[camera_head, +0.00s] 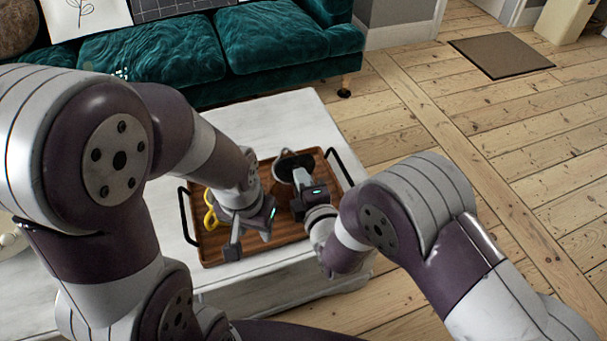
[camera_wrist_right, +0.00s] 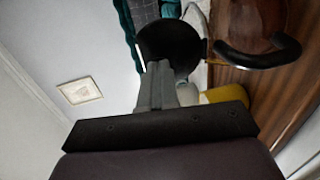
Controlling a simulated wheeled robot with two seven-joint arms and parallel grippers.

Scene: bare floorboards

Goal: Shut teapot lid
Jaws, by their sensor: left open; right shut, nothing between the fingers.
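The teapot (camera_head: 281,189) has a brown body and stands on the wooden tray (camera_head: 215,257). Its round black lid (camera_wrist_right: 168,42) shows face-on in the right wrist view, beside the brown body (camera_wrist_right: 245,18) and a curved black handle (camera_wrist_right: 262,52). The lid looks swung open, but its hinge is unclear. My right gripper (camera_head: 300,176) is shut and empty at the lid; its fingertips (camera_wrist_right: 160,72) overlap the lid's edge, and I cannot tell if they touch. My left gripper (camera_head: 250,245) is open and empty over the tray's front left part.
A yellow cup (camera_head: 210,212) stands on the tray's left side, close to my left gripper. The tray's black handles (camera_head: 349,167) rise at both ends. The white table (camera_head: 300,105) is clear behind the tray. A green sofa (camera_head: 150,55) stands behind it.

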